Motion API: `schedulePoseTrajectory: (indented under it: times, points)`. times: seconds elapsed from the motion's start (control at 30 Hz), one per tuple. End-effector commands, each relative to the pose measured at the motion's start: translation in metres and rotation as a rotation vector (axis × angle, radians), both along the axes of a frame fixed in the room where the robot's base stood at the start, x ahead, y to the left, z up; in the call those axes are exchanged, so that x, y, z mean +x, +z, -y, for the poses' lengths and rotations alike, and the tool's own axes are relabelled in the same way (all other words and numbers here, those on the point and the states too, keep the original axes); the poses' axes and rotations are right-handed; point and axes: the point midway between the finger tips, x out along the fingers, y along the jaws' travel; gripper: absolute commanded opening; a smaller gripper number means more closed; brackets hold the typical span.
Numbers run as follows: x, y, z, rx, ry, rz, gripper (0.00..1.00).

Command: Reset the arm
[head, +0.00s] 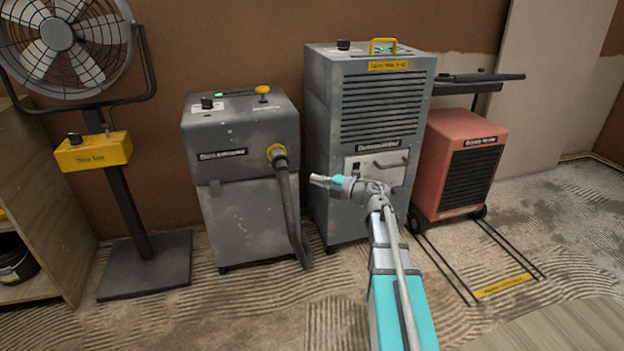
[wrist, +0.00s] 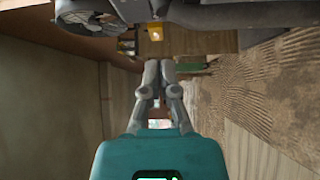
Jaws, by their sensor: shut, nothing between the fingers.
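My gripper (head: 318,180) is at the end of my extended arm, pointing left in the head view, in front of the tall grey dehumidifier (head: 382,110). In the wrist view my gripper (wrist: 159,68) has its two fingers together with nothing between them. It appears to touch nothing. The lower part of the dehumidifier is partly hidden behind my arm.
A grey dust extractor (head: 240,170) with a hose (head: 290,205) stands left of the dehumidifier. A fan on a stand (head: 125,200) and a wooden shelf (head: 40,190) are further left. A red heater (head: 462,165) stands right. Ridged floor (head: 250,315) lies open in front.

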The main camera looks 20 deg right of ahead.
Motion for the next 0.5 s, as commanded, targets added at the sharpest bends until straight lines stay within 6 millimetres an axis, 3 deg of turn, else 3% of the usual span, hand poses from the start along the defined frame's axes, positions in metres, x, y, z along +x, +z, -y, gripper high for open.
schedulePoseTrajectory:
  times: [0.5]
  points:
    - [0.0050,0.0099,0.0003,0.034,-0.053,0.011,0.00]
